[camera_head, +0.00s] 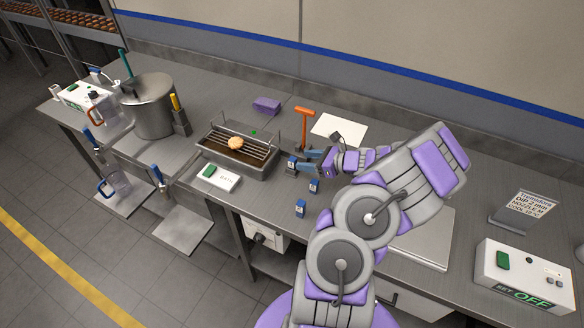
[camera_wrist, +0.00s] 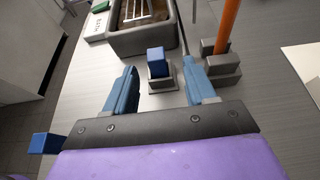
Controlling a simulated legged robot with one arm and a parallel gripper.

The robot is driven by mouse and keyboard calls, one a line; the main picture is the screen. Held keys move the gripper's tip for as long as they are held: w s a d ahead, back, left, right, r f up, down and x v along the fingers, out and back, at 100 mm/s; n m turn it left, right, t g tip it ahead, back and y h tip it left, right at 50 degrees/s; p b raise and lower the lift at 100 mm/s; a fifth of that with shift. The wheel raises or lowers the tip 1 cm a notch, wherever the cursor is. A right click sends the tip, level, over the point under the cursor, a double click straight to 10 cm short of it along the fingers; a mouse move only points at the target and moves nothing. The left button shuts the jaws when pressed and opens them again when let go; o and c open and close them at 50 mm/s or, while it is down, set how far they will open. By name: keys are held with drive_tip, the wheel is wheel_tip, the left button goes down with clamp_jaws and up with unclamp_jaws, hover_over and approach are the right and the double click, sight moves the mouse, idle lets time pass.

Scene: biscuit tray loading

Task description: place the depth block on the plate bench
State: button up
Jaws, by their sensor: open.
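Three small blue blocks show in the head view, one in a grey holder (camera_head: 291,170) beside the dipping tray, one (camera_head: 314,186) to its right and one (camera_head: 300,208) nearer the bench edge. Which is the depth block, I cannot tell. In the wrist view, a blue block (camera_wrist: 156,62) stands upright in a grey holder (camera_wrist: 163,82), ahead of and between my fingertips. My gripper (camera_head: 308,160) is open and empty; its two blue fingers also show in the wrist view (camera_wrist: 162,75). Another blue block (camera_wrist: 44,143) shows at lower left. I cannot identify the plate bench for certain.
A dark tray (camera_head: 223,166) with a wire rack and biscuit is left of my gripper. An orange-handled tool (camera_head: 304,128) stands close behind it. A white sheet (camera_head: 347,128), purple block (camera_head: 266,105) and steel pot (camera_head: 150,110) lie further away. A flat plate (camera_head: 438,247) is at right.

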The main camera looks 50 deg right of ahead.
sight(293, 165)
drive_tip(key=x, duration=0.2)
drive_tip(key=shift+w+f, duration=0.2)
drive_tip(key=shift+w, duration=0.1)
drive_tip(key=shift+a+b+x, duration=0.15)
drive_tip(key=shift+b+x, duration=0.45)
drive_tip(key=shift+x, duration=0.7)
drive_tip(key=shift+a+b+x, duration=0.15)
drive_tip(key=shift+b+x, duration=0.45)
drive_tip(key=shift+x, duration=0.75)
drive_tip(key=shift+s, duration=0.1)
drive_tip(key=shift+c, duration=0.2)
clamp_jaws()
drive_tip(key=shift+r, duration=0.15)
